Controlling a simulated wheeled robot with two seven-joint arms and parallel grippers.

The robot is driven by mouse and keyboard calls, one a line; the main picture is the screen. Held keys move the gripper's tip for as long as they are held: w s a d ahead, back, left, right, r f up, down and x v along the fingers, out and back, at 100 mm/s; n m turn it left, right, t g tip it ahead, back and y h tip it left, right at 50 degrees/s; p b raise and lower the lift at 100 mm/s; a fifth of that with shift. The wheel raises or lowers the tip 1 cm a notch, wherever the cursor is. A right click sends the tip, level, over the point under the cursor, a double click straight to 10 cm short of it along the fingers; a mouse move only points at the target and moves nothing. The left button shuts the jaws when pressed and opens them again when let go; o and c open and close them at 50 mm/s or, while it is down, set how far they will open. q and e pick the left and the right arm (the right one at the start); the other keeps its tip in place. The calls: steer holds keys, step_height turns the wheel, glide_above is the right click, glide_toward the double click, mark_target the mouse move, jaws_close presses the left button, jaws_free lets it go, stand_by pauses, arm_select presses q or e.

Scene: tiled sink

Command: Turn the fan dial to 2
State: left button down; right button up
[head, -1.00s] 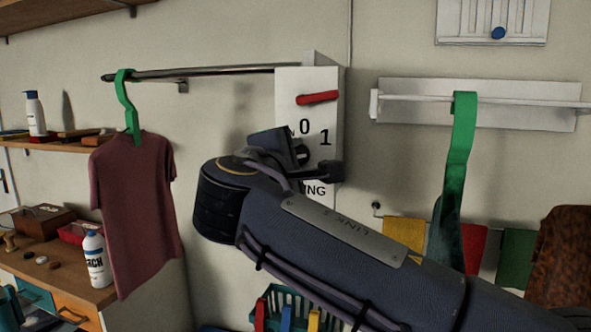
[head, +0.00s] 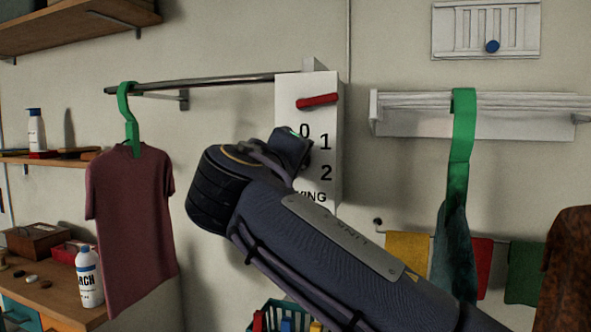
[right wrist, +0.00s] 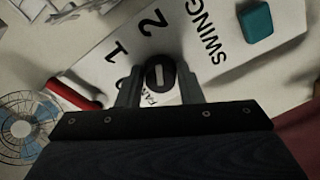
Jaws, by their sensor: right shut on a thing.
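The white fan control panel (head: 325,97) is on the wall near the middle of the head view, with the numbers 0, 1 and 2 printed on it. The dark round fan dial (right wrist: 161,76) shows in the right wrist view. It has a pale mark running roughly up and down in that picture, with the 2 above it and the 1 to its upper left. My right gripper (right wrist: 158,90) is shut on the dial, one finger on each side. In the head view my wrist hides the dial. My left gripper is not in view.
A red lever (head: 317,101) sits above the numbers, and a teal block (right wrist: 256,22) is by the word SWING. A rail (head: 200,82) with a maroon shirt (head: 130,215) runs left of the panel. A white shelf (head: 400,118) is to the right.

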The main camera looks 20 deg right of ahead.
steer(key=shift+m, duration=0.3)
steer(key=o, duration=1)
steer(key=shift+c, duration=0.2)
steer(key=v, duration=0.8)
steer(key=shift+b, duration=0.4)
steer(key=shift+w, duration=0.1)
